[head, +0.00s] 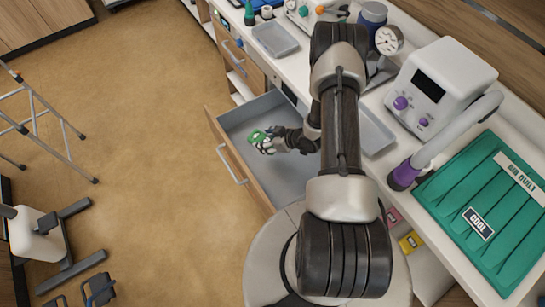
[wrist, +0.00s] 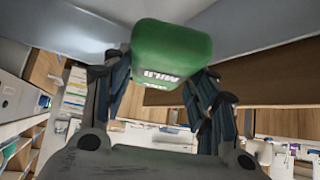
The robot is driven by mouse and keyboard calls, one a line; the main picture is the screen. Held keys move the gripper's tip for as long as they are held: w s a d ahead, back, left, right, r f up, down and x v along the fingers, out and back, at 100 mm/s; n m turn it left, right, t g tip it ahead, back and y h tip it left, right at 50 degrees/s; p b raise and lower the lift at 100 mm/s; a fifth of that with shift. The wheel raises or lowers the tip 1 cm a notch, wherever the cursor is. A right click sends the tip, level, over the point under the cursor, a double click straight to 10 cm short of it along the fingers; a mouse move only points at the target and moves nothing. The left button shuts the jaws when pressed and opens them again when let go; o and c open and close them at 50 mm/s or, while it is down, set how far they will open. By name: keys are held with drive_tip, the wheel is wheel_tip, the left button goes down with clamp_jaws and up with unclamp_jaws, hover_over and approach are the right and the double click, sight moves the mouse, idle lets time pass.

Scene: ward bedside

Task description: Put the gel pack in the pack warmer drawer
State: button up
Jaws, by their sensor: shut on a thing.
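A green gel pack (head: 257,135) is held between the fingers of my gripper (head: 266,143) over the open drawer. In the wrist view the gel pack (wrist: 172,52) is a rounded green block with a white label, its lettering upside down. The fingers close on its two sides. The drawer (head: 234,161) has a wooden front with a bar handle and a pale grey inside, and is pulled out from the counter. My arm hides part of its right side. I cannot read any label on the drawer, nor tell how high the pack is above its floor.
The counter holds a grey tray (head: 275,39), a white device (head: 437,88) with purple knobs, and a green quilted pad (head: 487,215) marked "AIR QUILT" and "COOL". A metal-framed walker (head: 45,125) stands on the left. The brown floor (head: 140,130) between is clear.

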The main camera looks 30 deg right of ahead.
wheel_tip(320, 180, down, 15)
drive_tip(key=b, duration=0.4)
drive_tip(key=shift+f, duration=0.15)
drive_tip(key=shift+f, duration=0.2)
drive_tip(key=o, duration=1.2)
drive_tip(key=shift+s+d+r, duration=0.15)
drive_tip(key=shift+r, duration=0.35)
drive_tip(key=p+v, duration=0.3)
drive_tip(key=v, duration=0.8)
drive_tip(key=shift+s, duration=0.15)
